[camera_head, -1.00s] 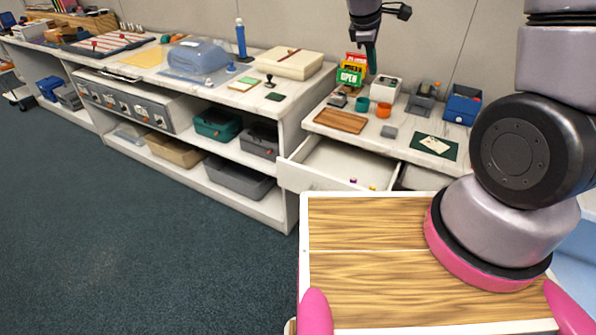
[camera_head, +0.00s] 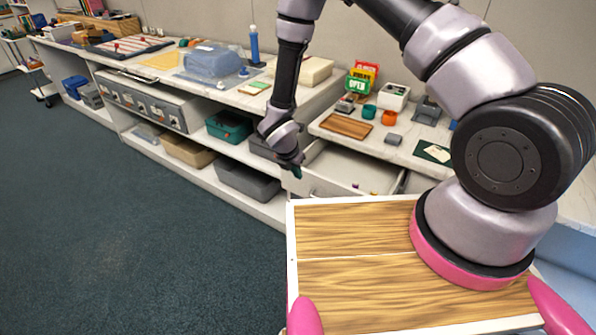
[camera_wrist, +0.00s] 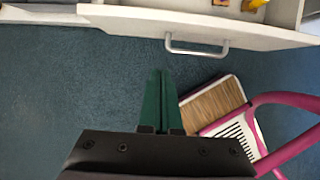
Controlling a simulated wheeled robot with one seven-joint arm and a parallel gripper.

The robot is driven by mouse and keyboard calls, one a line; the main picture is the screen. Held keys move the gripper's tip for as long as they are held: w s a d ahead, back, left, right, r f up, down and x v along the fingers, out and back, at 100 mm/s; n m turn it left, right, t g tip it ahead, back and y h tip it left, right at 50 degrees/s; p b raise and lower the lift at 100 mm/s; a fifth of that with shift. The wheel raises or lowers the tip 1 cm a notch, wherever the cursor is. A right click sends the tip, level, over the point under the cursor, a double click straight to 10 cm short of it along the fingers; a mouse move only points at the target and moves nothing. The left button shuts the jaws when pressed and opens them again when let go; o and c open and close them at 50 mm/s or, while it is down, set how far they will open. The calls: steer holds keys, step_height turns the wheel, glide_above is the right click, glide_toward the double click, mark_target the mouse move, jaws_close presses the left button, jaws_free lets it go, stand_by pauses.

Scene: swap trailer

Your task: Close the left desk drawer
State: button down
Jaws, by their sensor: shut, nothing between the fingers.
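The left desk drawer (camera_head: 328,183) is pulled out from under the white desk on the right, with small items inside. In the wrist view its white front panel (camera_wrist: 270,36) crosses the top, with a silver bar handle (camera_wrist: 197,47) on its outer face. My gripper (camera_head: 297,171) is in front of the drawer's left end in the head view. In the wrist view its dark green fingers (camera_wrist: 160,80) are together and empty, just below and left of the handle, apart from it. Part of the drawer front is hidden behind my base top in the head view.
The desk top (camera_head: 403,152) holds a brown board (camera_head: 346,126), orange and teal cups and a dark green mat (camera_head: 434,152). A long white shelf unit (camera_head: 205,170) with bins runs to the left. The carpet (camera_head: 120,240) in front is clear.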

mark_target(308, 176)
steer(key=w+d+f, duration=0.1)
steer(key=f, duration=0.1)
steer(key=w+d+f, duration=0.1)
steer(key=w+f, duration=0.1)
steer(key=w+d+f, duration=0.1)
steer(key=f, duration=0.1)
steer(key=shift+w+d+f, duration=0.15)
steer(key=shift+w+f, duration=0.05)
steer(key=shift+f, duration=0.1)
steer(key=shift+w+d, duration=0.35)
steer(key=shift+w, duration=0.15)
